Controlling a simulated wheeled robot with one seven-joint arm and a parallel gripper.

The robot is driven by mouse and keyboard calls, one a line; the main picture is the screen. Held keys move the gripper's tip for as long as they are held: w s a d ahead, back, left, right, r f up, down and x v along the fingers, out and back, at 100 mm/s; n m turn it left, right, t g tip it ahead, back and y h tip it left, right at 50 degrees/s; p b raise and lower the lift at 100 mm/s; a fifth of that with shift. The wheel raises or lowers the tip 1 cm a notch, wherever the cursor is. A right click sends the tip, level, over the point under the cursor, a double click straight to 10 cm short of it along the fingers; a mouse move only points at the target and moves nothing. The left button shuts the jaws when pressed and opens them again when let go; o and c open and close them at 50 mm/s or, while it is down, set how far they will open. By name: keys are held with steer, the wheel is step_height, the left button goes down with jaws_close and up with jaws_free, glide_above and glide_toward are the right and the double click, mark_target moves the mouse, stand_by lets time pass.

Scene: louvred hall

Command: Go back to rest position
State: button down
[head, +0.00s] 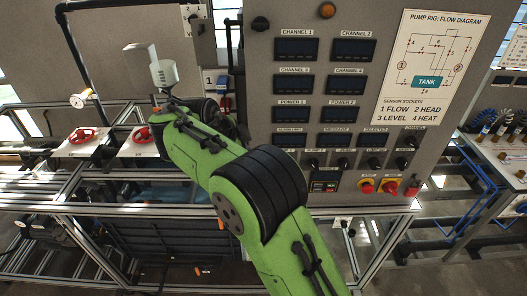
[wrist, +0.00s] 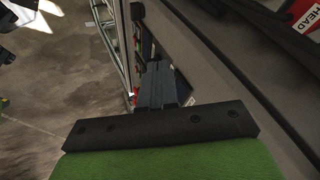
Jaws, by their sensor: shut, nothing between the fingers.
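My gripper (wrist: 160,68) shows in the wrist view as dark fingers held together, with nothing between them. It points along the side of a grey panel, and I cannot tell the exact gap to it. In the head view my green and black arm reaches from the bottom up to the left, in front of the left part of the control panel (head: 259,165). The gripper is largely hidden or too small to make out there.
A metal frame bench (head: 330,208) runs below the panel. Red handwheels (head: 81,136) and a gauge (head: 80,100) stand at the left. A table with coiled hoses (head: 500,150) is at the right. A red HEAD label (wrist: 306,14) is close at upper right in the wrist view; open floor (wrist: 50,90) lies left.

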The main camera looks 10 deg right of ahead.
steer(key=p+v, duration=0.2)
steer(key=v, duration=0.5)
steer(key=s+d+r+n+y+b, duration=0.2)
steer(key=s+d+n+b, duration=0.1)
steer(key=s+d+n, duration=0.75)
steer(key=s+f+n+y, duration=0.1)
steer(key=s+f+n, duration=0.1)
steer(key=s, duration=0.4)
steer(key=s+f+n+y+b, duration=0.1)
steer(key=s+f+n, duration=0.2)
steer(key=s, duration=0.3)
steer(key=s+d+f+n+y+b, duration=0.1)
steer(key=s+f+n, duration=0.1)
steer(key=s+f, duration=0.2)
steer(key=s, duration=0.3)
steer(key=c, duration=1.8)
jaws_free()
steer(key=shift+d, duration=0.15)
steer(key=shift+c, duration=0.2)
